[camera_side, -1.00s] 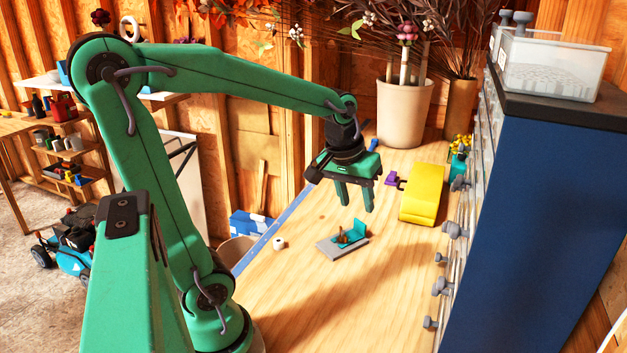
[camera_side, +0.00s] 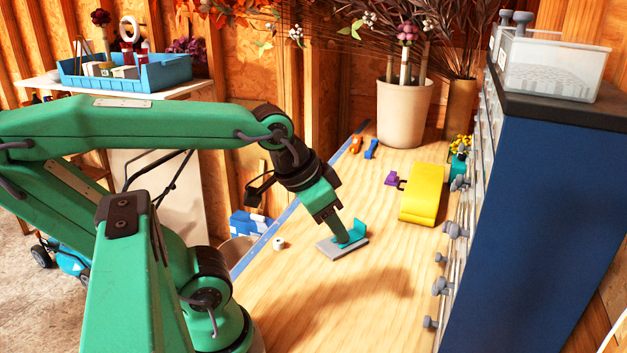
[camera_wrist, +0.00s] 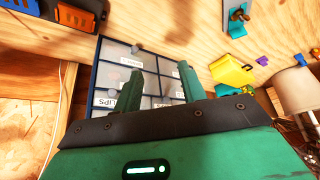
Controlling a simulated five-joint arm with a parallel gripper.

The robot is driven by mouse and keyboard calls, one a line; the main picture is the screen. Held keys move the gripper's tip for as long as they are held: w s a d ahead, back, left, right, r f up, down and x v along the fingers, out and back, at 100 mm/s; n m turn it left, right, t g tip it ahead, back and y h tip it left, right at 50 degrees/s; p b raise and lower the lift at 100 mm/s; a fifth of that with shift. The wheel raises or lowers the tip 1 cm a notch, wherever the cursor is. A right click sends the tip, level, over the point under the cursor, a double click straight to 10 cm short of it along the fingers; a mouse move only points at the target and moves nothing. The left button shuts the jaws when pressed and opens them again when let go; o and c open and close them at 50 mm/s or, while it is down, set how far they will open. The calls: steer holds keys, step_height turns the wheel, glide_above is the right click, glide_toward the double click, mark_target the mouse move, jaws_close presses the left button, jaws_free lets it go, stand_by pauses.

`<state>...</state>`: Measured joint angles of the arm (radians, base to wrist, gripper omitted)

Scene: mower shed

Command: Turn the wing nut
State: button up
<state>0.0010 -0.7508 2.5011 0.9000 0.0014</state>
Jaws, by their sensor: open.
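The wing nut (camera_wrist: 238,14) is a small brownish piece on a teal bracket (camera_wrist: 236,30), at the top of the wrist view. In the side view the teal bracket (camera_side: 357,230) stands on a grey plate (camera_side: 328,248) on the bench, and my gripper hides the wing nut.
A yellow object (camera_side: 422,194) and a purple piece (camera_side: 391,179) lie behind and to the right. A small white cylinder (camera_side: 279,243) is left of the plate. A blue drawer cabinet (camera_side: 545,190) with grey knobs borders the right. The front bench is clear.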

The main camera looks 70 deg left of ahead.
steer(key=shift+w, duration=0.1)
steer(key=w+a+f+n+g, duration=0.3)
steer(key=w+a+n, duration=0.5)
steer(key=w+a, duration=0.2)
steer(key=w+a+f+n+g, duration=0.1)
steer(key=a+f+n, duration=0.1)
steer(key=a+f, duration=0.1)
steer(key=w+a+f+n, duration=0.2)
steer(key=a+f+n, duration=0.1)
steer(key=a, duration=0.3)
steer(key=w+a+f+n+g, duration=0.1)
steer(key=w+a+f+n, duration=0.1)
steer(key=a+f, duration=0.2)
steer(key=shift+a+f+n+g, duration=0.2)
steer(key=shift+f+n+g, duration=0.1)
steer(key=shift+f, duration=0.4)
steer(key=shift+a+f, duration=0.2)
steer(key=shift+s+f, duration=0.1)
steer(key=shift+f, duration=3.8)
